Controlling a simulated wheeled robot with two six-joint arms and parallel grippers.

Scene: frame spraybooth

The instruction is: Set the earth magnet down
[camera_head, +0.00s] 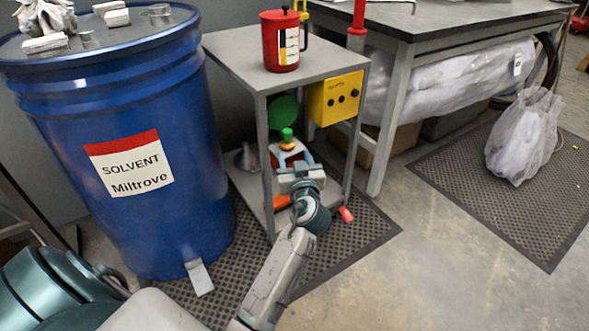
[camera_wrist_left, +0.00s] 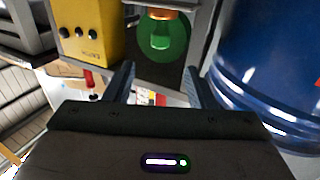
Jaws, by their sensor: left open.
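My left gripper (camera_head: 299,172) reaches in over the lower part of the grey stand (camera_head: 325,65). In the left wrist view my left gripper (camera_wrist_left: 158,80) has its two fingers apart with nothing clearly held between them. Just beyond the fingers in the head view is a small piece with a green knob (camera_head: 287,134) and an orange lower part. In the wrist view a green knob (camera_wrist_left: 161,36) with an orange ring shows beyond the fingertips, in front of a green disc. No thing is clearly marked as the earth magnet, so I cannot tell whether this piece is it.
A blue solvent drum (camera_head: 190,120) stands close on the left. A yellow control box (camera_head: 336,97) is fixed to the stand's right side, and a red can (camera_head: 280,40) stands on top. A red piece (camera_head: 346,214) lies on the floor mat. Open floor lies to the right.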

